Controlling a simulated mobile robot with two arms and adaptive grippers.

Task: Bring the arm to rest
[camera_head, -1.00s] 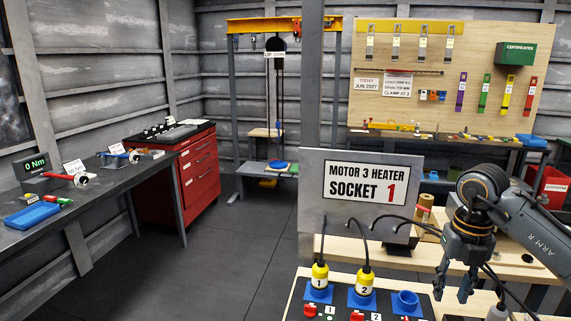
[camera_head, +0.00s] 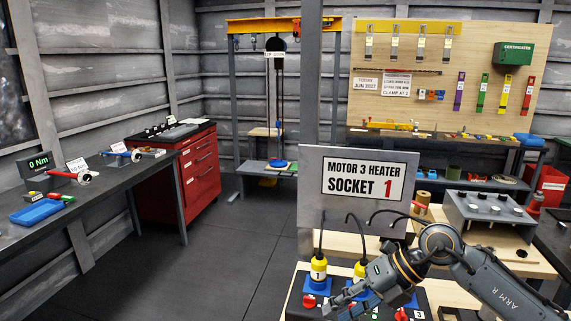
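My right arm comes in from the lower right, marked ARM R. Its gripper (camera_head: 342,304) is low in front of the socket panel (camera_head: 297,309), pointing down and left. Its fingers are foreshortened and partly overlap, so I cannot tell whether they are apart. Yellow plug 1 (camera_head: 318,268) stands upright in a blue socket just left of the gripper. Yellow plug 2 (camera_head: 359,269) is partly hidden behind the arm. My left arm and gripper are not in view.
A sign (camera_head: 362,182) reading "MOTOR 3 HEATER SOCKET 1" stands behind the plugs. A grey box with knobs (camera_head: 484,212) is on the bench at right. A dark workbench (camera_head: 130,182) and a red tool cabinet (camera_head: 202,172) are at left. The floor between is clear.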

